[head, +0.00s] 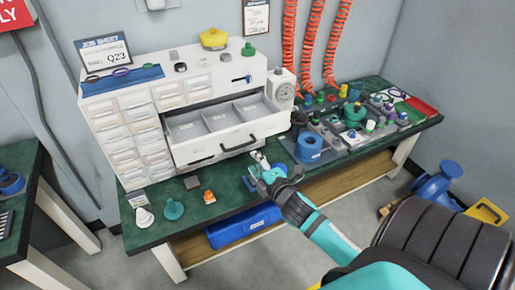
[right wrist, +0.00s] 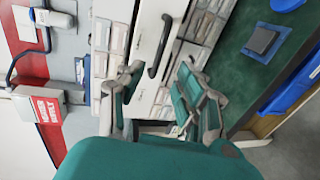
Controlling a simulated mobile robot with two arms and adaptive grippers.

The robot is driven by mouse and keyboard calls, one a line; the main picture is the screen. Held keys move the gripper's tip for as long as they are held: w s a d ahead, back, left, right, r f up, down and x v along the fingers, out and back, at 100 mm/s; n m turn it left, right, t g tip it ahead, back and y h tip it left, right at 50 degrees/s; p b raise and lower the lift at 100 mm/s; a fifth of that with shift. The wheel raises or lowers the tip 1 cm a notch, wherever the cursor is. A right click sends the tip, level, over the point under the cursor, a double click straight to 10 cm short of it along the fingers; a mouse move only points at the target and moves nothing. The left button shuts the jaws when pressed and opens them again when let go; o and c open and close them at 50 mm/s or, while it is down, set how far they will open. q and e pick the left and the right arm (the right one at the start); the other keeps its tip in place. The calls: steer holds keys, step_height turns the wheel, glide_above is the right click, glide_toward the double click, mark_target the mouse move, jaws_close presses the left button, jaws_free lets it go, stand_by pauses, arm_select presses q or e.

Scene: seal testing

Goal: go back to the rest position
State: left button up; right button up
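My right gripper (head: 258,163) is over the front of the green bench, just below the open drawer (head: 222,125) of the white cabinet (head: 150,95). In the right wrist view the gripper (right wrist: 160,78) has its fingers spread, with nothing between them. The drawer's dark handle (right wrist: 160,46) shows beyond the fingertips, apart from them. The drawer is pulled out, and its compartments look empty. My left gripper is not in view.
A grey square block (head: 192,182), an orange part (head: 209,196) and a teal part (head: 173,209) stand on the green bench (head: 150,236). A blue ring-shaped part (head: 309,146) and crowded fittings lie right of the gripper. A blue bin (head: 243,226) sits below.

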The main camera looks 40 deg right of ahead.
stand_by(0.4)
steer(key=s+a+f+m+g+y, duration=0.15)
steer(key=s+f, duration=0.25)
steer(key=f, duration=0.6)
steer(key=s+a+f+m+g, duration=0.1)
steer(key=s+f+m+g, duration=0.2)
steer(key=f, duration=0.8)
steer(key=s+a+f+m+g+y, duration=0.15)
steer(key=s+f, duration=0.25)
steer(key=f, duration=0.6)
steer(key=s+a+f+m+g, duration=0.2)
steer(key=s+f, duration=0.4)
steer(key=s, duration=0.4)
steer(key=s+a+f+m+g, duration=0.2)
steer(key=s+a+f, duration=0.3)
steer(key=s, duration=0.5)
steer(key=s+a+f+m+g, duration=0.3)
steer(key=s+f+g, duration=0.1)
steer(key=s+f, duration=0.4)
steer(key=shift+s+a+f+y, duration=0.25)
steer(key=shift+s+y, duration=0.15)
steer(key=shift+s, duration=0.75)
steer(key=shift+o, duration=0.4)
steer(key=shift+w, duration=0.15)
